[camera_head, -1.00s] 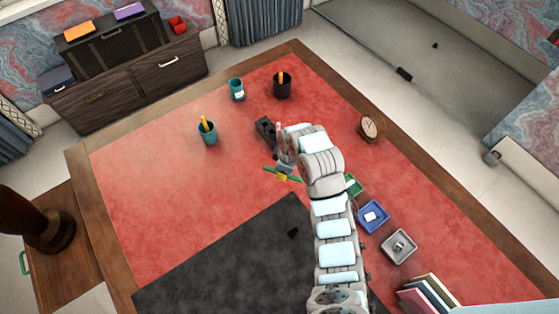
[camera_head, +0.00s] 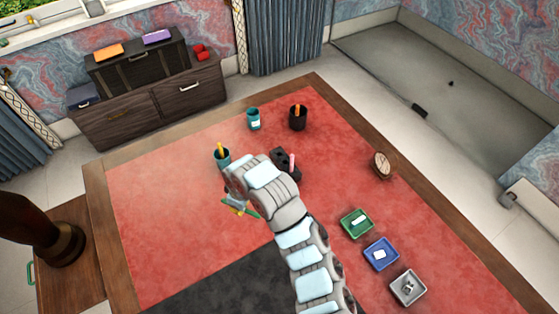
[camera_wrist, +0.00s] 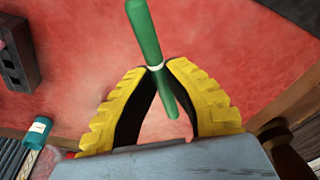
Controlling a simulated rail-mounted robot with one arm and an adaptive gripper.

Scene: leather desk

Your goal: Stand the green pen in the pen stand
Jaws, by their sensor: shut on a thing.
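My gripper (camera_wrist: 160,75) has yellow ridged fingers shut on the green pen (camera_wrist: 146,30). A pale band circles the pen near the fingertips; one end passes between the fingers. In the head view the gripper (camera_head: 236,205) holds the pen (camera_head: 253,213) above the red desk surface, left of my arm. A dark block with holes (camera_head: 279,157), which looks like the pen stand, is behind my arm and partly hidden by it, with a pink pen (camera_head: 292,160) beside or in it. The block also shows at the left edge of the wrist view (camera_wrist: 20,65).
A teal cup with a yellow pen (camera_head: 222,160) stands close behind my gripper. A labelled teal cup (camera_head: 253,120) and a black cup with an orange pen (camera_head: 298,120) are farther back. A clock (camera_head: 382,164) and small trays (camera_head: 380,266) are right. The left red surface is clear.

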